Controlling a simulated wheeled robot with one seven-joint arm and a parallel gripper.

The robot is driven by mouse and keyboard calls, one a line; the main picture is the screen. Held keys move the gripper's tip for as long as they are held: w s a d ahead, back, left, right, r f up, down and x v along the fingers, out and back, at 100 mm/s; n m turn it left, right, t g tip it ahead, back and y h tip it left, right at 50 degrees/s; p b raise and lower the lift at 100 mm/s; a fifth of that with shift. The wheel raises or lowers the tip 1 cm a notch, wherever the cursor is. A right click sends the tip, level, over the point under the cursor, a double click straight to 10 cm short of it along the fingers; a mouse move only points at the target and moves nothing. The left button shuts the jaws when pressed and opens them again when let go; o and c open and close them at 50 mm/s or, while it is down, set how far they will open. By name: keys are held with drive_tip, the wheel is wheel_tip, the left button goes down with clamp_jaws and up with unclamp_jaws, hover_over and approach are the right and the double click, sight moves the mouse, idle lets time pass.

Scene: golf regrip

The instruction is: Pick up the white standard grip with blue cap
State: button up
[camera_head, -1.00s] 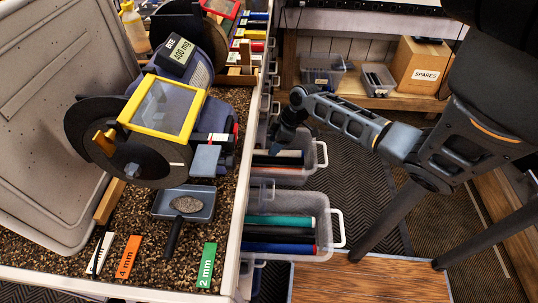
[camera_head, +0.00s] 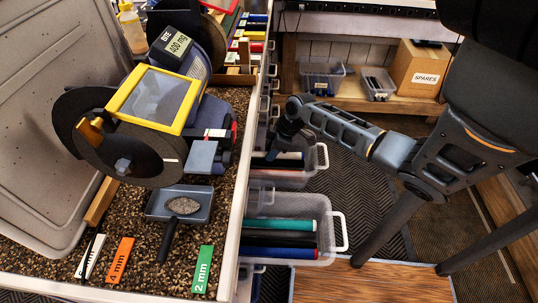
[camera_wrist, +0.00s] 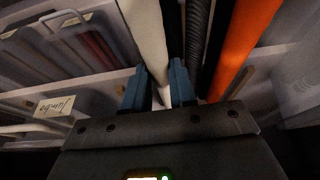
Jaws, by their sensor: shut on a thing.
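In the wrist view, a white grip (camera_wrist: 147,28) runs between the two blue fingers of my gripper (camera_wrist: 158,70), which is shut on it. No blue cap shows on the part in view. In the head view, my gripper (camera_head: 284,140) is down in the upper clear drawer bin (camera_head: 315,177), at the end of my arm. A white grip (camera_head: 289,155) shows there just below the fingers, with its left end hidden by the bench edge. The fingertips are small and dark in this view.
In the wrist view, a black ribbed grip (camera_wrist: 196,30) and an orange grip (camera_wrist: 240,40) lie close to the right of the fingers. A lower bin (camera_head: 325,220) holds green, black and blue grips. The bench (camera_head: 235,215) edge runs along the bins' left.

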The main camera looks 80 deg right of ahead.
clamp_jaws()
drive_tip(key=shift+r, duration=0.1)
wheel_tip(320, 180, up, 9)
drive_tip(key=p, duration=0.5)
drive_tip(key=shift+r, duration=0.45)
drive_tip(key=shift+d+r, duration=0.1)
drive_tip(key=shift+r, duration=2.5)
